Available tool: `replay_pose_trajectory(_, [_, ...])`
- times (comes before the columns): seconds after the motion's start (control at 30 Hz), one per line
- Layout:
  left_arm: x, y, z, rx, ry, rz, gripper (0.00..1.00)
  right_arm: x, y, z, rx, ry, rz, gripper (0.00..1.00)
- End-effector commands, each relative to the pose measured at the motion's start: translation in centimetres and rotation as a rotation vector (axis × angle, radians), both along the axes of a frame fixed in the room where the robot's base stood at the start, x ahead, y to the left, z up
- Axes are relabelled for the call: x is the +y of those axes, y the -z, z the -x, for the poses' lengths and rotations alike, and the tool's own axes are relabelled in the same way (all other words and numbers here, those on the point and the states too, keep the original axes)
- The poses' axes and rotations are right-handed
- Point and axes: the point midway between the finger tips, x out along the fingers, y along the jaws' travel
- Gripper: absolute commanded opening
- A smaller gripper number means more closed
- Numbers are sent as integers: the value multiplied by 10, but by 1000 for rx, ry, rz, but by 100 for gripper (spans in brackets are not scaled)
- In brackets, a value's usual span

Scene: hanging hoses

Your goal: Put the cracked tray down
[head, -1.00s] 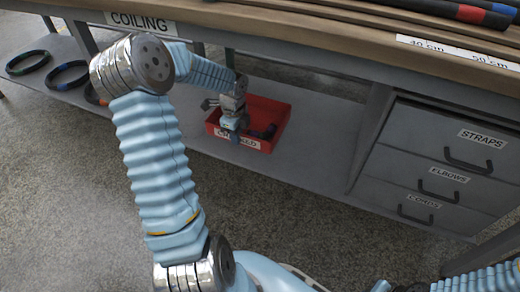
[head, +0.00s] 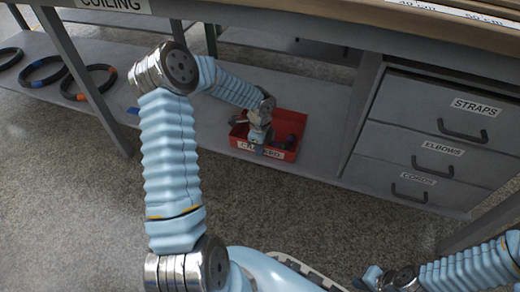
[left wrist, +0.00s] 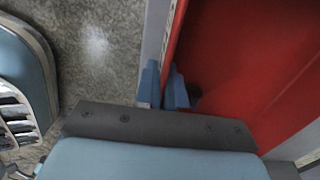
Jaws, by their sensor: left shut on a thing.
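The red cracked tray (head: 291,154) is at the lower shelf under the bench, near its front edge. Its front label is partly covered by my gripper, and dark pieces show inside. I cannot tell whether its base rests fully on the shelf. My left gripper (head: 260,146) is shut on the tray's front wall. In the left wrist view, the two blue fingers (left wrist: 164,90) pinch the wall, with the red inside of the tray (left wrist: 240,60) to the right. My right gripper (head: 384,279) is at the bottom edge, and its fingers are not clear.
The lower shelf (head: 325,110) has bare room around the tray. Drawers labelled straps, elbows and cords (head: 430,145) stand to its right. A bench leg (head: 85,80) and coiled hoses (head: 45,71) are to the left. The bench top overhangs the shelf.

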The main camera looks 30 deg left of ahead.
Motion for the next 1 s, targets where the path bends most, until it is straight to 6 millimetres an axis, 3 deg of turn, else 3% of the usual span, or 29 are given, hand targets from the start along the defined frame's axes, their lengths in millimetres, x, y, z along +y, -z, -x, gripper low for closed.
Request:
replay_pose_trajectory(0.33, [0,4,0,-2,0,0,0,0,2,0,0,0,0,0])
replay_pose_trajectory(0.37, [0,3,0,-1,0,0,13,0,1,0,0,0,0,0])
replay_pose_trajectory(0.5, [0,3,0,-1,0,0,34,0,1,0,-1,0,0,0])
replay_pose_trajectory(0.8, [1,0,0,-1,0,0,34,0,-1,0,0,0,0,0])
replay_pose_trajectory(1.0, [1,-30,-1,-3,-2,-3,34,0,-10,0,2,-1,0,0])
